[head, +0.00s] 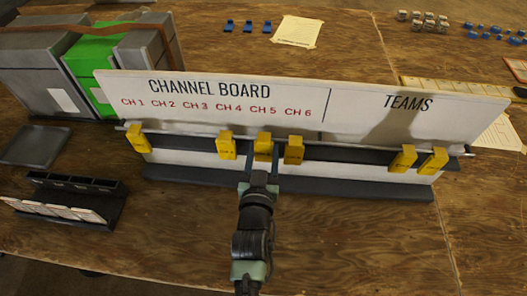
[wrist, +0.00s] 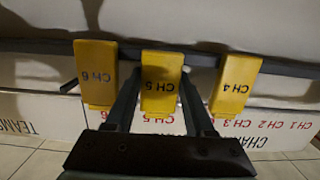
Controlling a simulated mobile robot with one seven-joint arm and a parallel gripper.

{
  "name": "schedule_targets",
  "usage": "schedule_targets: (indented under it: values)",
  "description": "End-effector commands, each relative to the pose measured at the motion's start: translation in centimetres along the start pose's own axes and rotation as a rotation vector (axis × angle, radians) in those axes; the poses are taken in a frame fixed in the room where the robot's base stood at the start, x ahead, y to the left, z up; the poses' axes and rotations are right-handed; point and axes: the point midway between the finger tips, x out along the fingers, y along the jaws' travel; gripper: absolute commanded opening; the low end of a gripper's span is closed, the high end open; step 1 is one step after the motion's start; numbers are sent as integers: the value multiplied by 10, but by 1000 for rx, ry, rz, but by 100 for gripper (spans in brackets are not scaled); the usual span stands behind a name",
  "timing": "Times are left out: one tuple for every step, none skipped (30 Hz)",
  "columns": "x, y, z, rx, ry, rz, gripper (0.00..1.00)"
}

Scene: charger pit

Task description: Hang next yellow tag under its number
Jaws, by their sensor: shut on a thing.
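The channel board (head: 225,112) stands across the table, with CH 1 to CH 6 in red at left and TEAMS at right. My gripper (head: 259,176) is shut on the CH 5 tag (head: 263,146), a yellow tag at the rail (head: 345,144) below the CH 5 label. The wrist view shows its printed face (wrist: 161,85) between my fingers. The CH 4 tag (head: 226,146) and CH 6 tag (head: 294,150) hang on either side, apart from it. Another yellow tag (head: 138,138) hangs below CH 1. Two yellow tags (head: 403,158) (head: 433,160) hang under TEAMS.
A dark rack (head: 75,184) with white cards stands at the left, near a grey tray (head: 35,146). Grey and green boxes (head: 92,60) stand behind the board's left end. Small blue pieces (head: 248,26) and a paper sheet (head: 296,31) lie behind. Bare wood lies in front.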

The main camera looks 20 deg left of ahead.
Motion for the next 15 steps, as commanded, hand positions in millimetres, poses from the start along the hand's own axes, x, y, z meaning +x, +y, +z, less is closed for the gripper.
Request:
schedule_targets:
  values:
    - [0, 0, 0, 0, 1, 0, 5]
    - [0, 0, 0, 0, 1, 0, 5]
    - [0, 0, 0, 0, 1, 0, 57]
    - [0, 0, 0, 0, 1, 0, 63]
    - [0, 0, 0, 0, 1, 0, 68]
    - [0, 0, 0, 0, 1, 0, 75]
    - [0, 0, 0, 0, 0, 0, 81]
    - [0, 0, 0, 0, 0, 0, 86]
    - [0, 0, 0, 0, 0, 0, 89]
    - [0, 0, 0, 0, 0, 0, 89]
    - [0, 0, 0, 0, 0, 0, 89]
    - [0, 0, 0, 0, 0, 0, 89]
    - [0, 0, 0, 0, 0, 0, 89]
    - [0, 0, 0, 0, 0, 0, 89]
    - [0, 0, 0, 0, 0, 0, 89]
